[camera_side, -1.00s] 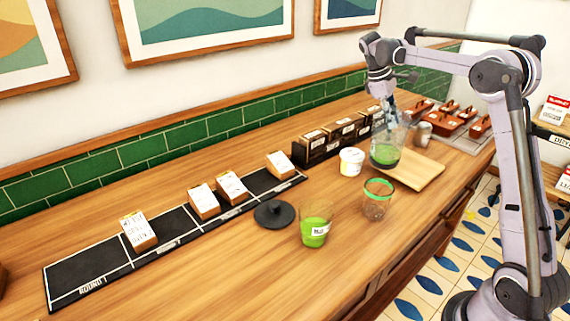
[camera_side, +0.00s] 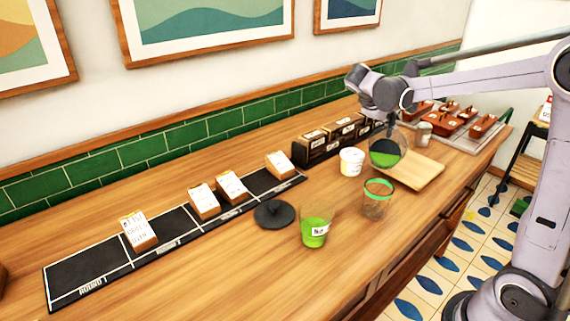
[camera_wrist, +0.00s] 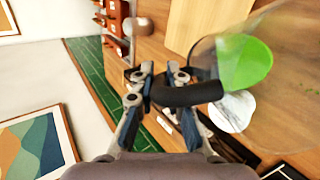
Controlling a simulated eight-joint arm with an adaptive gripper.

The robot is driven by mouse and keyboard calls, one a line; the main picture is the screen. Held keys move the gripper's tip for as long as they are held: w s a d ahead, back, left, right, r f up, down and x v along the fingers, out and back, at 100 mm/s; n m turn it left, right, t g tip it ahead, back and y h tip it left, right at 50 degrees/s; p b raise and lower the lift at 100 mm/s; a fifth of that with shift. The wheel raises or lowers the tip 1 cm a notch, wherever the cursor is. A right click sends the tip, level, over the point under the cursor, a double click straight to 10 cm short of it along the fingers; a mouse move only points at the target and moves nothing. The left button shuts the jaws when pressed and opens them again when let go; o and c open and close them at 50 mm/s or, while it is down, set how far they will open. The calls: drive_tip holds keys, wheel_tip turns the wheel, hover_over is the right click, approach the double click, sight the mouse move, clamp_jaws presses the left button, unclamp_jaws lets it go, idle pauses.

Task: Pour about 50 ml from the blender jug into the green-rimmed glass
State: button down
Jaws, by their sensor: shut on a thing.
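The blender jug (camera_side: 388,152) is clear, with green liquid inside, and hangs tilted above the wooden board in the side view. In the wrist view the clear jug with its green liquid (camera_wrist: 245,62) fills the right side. My gripper (camera_wrist: 165,88) is shut on the jug's black handle (camera_wrist: 190,95); in the side view its fingers are hard to make out. The green-rimmed glass (camera_side: 377,200) stands upright on the counter, in front of and below the jug. It looks empty. No stream from the jug shows.
A second glass (camera_side: 315,232) with green liquid and a label stands front left, near a black lid (camera_side: 274,214). A white tub (camera_side: 351,161) is close to the jug's left. The wooden board (camera_side: 425,172) lies right. Dark boxes (camera_side: 330,145) line the back.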

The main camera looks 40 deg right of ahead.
sight(391, 127)
drive_tip(key=shift+s+a+r+h, duration=0.1)
drive_tip(key=shift+a+h, duration=0.15)
drive_tip(key=shift+h, duration=0.05)
drive_tip(key=shift+s+a+r+m+t+h, duration=0.2)
drive_tip(key=shift+a+r+h, duration=0.15)
drive_tip(key=shift+r, duration=0.2)
drive_tip(key=shift+s+a+r+m+t+h, duration=0.1)
drive_tip(key=shift+s+a+r+t+h, duration=0.15)
drive_tip(key=shift+r+h, duration=0.25)
drive_tip(key=shift+s+a+r+h, duration=0.15)
drive_tip(key=shift+a+r+h, duration=0.2)
drive_tip(key=shift+a+r, duration=0.1)
drive_tip(key=shift+s+a+r+h, duration=0.15)
drive_tip(key=shift+a+r+h, duration=0.1)
drive_tip(key=shift+r+h, duration=0.15)
drive_tip(key=shift+s+a+r+m+t+h, duration=0.2)
drive_tip(key=shift+s+a+h, duration=0.05)
drive_tip(key=shift+a, duration=0.2)
drive_tip(key=shift+s+a+r+m+t+h, duration=0.15)
drive_tip(key=shift+s+a+r+m+h, duration=0.1)
drive_tip(key=shift+a, duration=0.2)
drive_tip(key=shift+s+a+r+h, duration=0.25)
drive_tip(key=shift+a+r+h, duration=0.05)
drive_tip(key=shift+a, duration=0.2)
idle(0.9)
